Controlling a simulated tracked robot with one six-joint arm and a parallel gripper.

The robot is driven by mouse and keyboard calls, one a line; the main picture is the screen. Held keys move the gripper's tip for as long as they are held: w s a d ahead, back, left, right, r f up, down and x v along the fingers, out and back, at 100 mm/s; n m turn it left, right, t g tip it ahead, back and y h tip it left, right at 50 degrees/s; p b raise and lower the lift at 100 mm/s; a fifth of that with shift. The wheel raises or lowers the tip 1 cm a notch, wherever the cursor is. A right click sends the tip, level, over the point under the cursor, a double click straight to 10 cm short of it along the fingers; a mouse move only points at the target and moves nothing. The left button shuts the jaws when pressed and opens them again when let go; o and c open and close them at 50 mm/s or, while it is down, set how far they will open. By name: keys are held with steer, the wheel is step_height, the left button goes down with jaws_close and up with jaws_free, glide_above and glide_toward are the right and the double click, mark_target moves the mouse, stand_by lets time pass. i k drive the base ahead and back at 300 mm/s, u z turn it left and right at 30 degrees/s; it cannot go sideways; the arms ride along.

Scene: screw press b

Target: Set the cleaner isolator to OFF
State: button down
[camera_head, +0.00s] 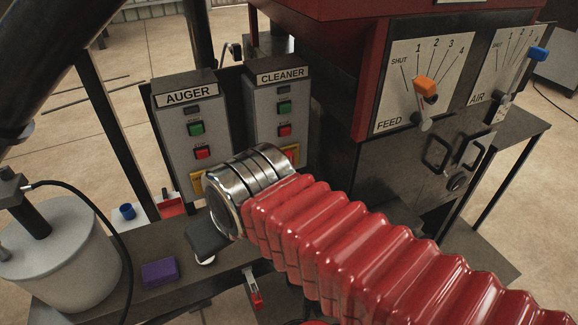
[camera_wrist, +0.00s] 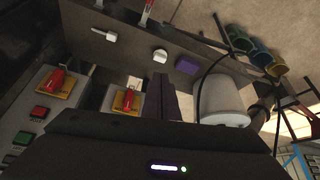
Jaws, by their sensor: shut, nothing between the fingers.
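The cleaner isolator is a red handle (camera_wrist: 55,78) on a yellow plate at the left of the wrist view, on the grey cleaner box (camera_head: 278,100). In the head view my arm hides most of this isolator. The auger isolator (camera_wrist: 128,99), also red on yellow, sits closer to my gripper in the wrist view. My gripper (camera_wrist: 161,80) is shut and empty, just right of the auger isolator in that view, apart from the cleaner isolator. I cannot tell whether it touches anything.
The auger box (camera_head: 190,135) stands left of the cleaner box. A bench edge below holds a purple block (camera_head: 160,273), and a grey drum (camera_head: 60,260) stands at the left. The feed lever (camera_head: 425,90) and air lever (camera_head: 537,54) are on the right.

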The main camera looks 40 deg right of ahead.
mark_target(289, 153)
steer(key=z, duration=0.05)
steer(key=k, duration=1.3)
steer(key=u, duration=0.55)
steer(key=i, duration=0.95)
steer(key=z, duration=0.05)
